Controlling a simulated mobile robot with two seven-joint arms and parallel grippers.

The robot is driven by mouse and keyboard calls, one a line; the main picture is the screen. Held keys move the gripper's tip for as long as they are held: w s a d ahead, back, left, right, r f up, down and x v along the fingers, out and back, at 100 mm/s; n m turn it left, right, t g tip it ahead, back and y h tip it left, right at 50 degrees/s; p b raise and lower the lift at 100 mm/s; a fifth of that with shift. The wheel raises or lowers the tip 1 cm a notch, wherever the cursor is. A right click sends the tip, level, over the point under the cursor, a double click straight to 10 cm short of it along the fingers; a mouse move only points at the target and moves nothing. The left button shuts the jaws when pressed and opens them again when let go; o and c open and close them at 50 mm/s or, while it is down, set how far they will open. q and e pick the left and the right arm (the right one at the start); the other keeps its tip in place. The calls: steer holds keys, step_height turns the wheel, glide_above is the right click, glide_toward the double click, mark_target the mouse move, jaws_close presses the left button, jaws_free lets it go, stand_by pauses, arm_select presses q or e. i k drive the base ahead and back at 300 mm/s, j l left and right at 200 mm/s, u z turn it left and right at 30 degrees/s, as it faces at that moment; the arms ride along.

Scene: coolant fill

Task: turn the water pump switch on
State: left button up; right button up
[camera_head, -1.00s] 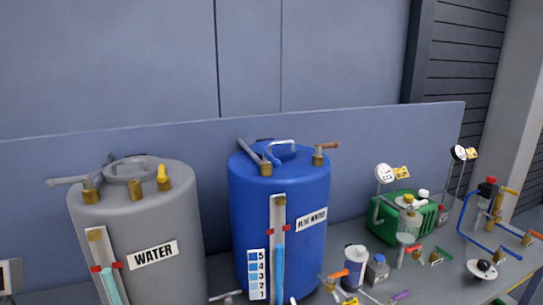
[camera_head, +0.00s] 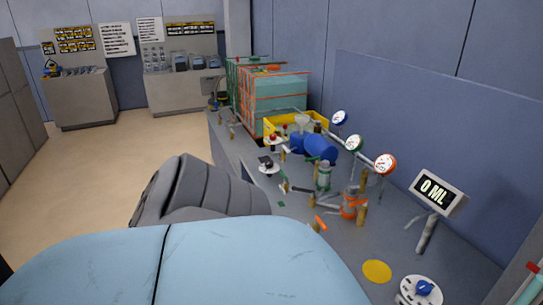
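No switch in view carries a readable label that marks it as the water pump's. A round white dial switch with a blue knob (camera_head: 422,289) sits on the bench at the bottom right. Neither of my grippers shows in the view.
A display reading 0 ML (camera_head: 438,193) stands on the bench (camera_head: 335,265) at right. Round gauges (camera_head: 385,163), a blue cylinder (camera_head: 319,148) and orange-framed teal tanks (camera_head: 272,98) stand behind. A large light-blue surface and dark grey shape fill the foreground. Floor (camera_head: 105,155) is clear at left.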

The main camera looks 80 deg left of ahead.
mark_target(268, 164)
steer(key=u, duration=2.55)
steer(key=i+j+u, duration=0.3)
steer(key=i, duration=0.6)
steer(key=i+l+u, duration=0.25)
steer(key=i, duration=0.65)
steer(key=j, duration=0.1)
